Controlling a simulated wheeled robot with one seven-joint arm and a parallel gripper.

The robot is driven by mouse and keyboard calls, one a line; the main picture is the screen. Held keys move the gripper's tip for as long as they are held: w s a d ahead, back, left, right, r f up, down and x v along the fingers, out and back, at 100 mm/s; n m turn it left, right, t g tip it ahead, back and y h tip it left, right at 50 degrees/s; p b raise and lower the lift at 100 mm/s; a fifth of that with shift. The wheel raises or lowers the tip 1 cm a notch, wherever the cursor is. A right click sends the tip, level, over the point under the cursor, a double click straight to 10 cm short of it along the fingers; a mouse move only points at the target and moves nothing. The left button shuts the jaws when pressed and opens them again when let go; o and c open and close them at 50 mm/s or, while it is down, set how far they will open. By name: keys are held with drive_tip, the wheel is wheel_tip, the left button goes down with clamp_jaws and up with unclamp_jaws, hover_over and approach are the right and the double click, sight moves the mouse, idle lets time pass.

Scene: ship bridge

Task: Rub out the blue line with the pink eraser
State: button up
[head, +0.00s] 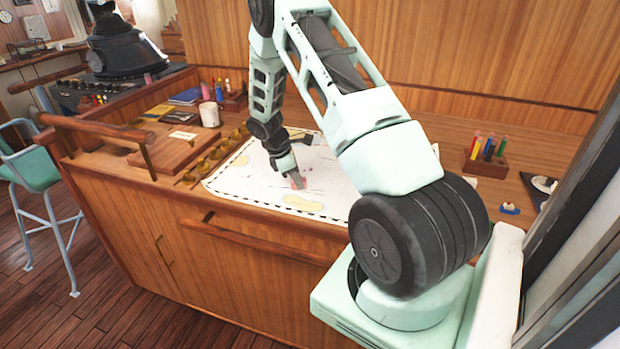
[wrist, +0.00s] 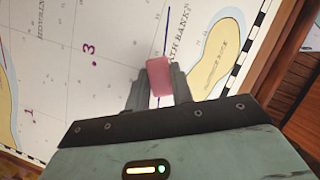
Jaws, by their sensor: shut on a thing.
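My gripper (wrist: 158,88) is shut on the pink eraser (wrist: 159,77), which sticks out past the fingertips over the chart. In the head view the eraser (head: 298,181) is at or just above the chart; I cannot tell whether it touches. The white chart (head: 232,185) lies on the wooden desk. In the wrist view the blue line (wrist: 165,38) runs up the chart from the eraser, left of the printed bank name. The eraser and fingers hide part of the chart under them, and a short stretch of line shows below the eraser.
A white mug (head: 209,114) and a wooden box (head: 172,150) stand left of the chart. A pen holder (head: 485,160) stands at the right. A raised wooden rail (head: 97,127) runs along the left edge. Red marks (wrist: 89,48) show on the chart.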

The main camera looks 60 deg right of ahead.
sight(291, 185)
drive_tip(key=w+a, duration=0.1)
drive_tip(key=w, duration=0.2)
drive_tip(key=w+a, duration=0.2)
drive_tip(key=w, duration=0.1)
drive_tip(key=w+a, duration=0.1)
drive_tip(key=w, duration=0.2)
drive_tip(key=shift+a, duration=0.4)
drive_tip(key=shift+f, duration=0.4)
idle(3.1)
drive_tip(key=shift+s, duration=0.1)
drive_tip(key=shift+s+d, duration=0.3)
drive_tip(key=shift+s, duration=0.2)
drive_tip(key=shift+s+d, duration=0.3)
drive_tip(key=shift+s, duration=0.2)
drive_tip(key=shift+s, duration=0.1)
drive_tip(key=shift+s+d+p, duration=0.2)
drive_tip(key=shift+s+d, duration=0.1)
drive_tip(key=shift+s, duration=0.2)
drive_tip(key=shift+s+d+p, duration=0.15)
drive_tip(key=shift+s+d, duration=0.1)
drive_tip(key=shift+s, duration=0.2)
drive_tip(key=shift+s+d, duration=0.25)
drive_tip(key=shift+s, duration=0.25)
drive_tip(key=shift+s+d, duration=0.25)
drive_tip(key=shift+s, duration=0.25)
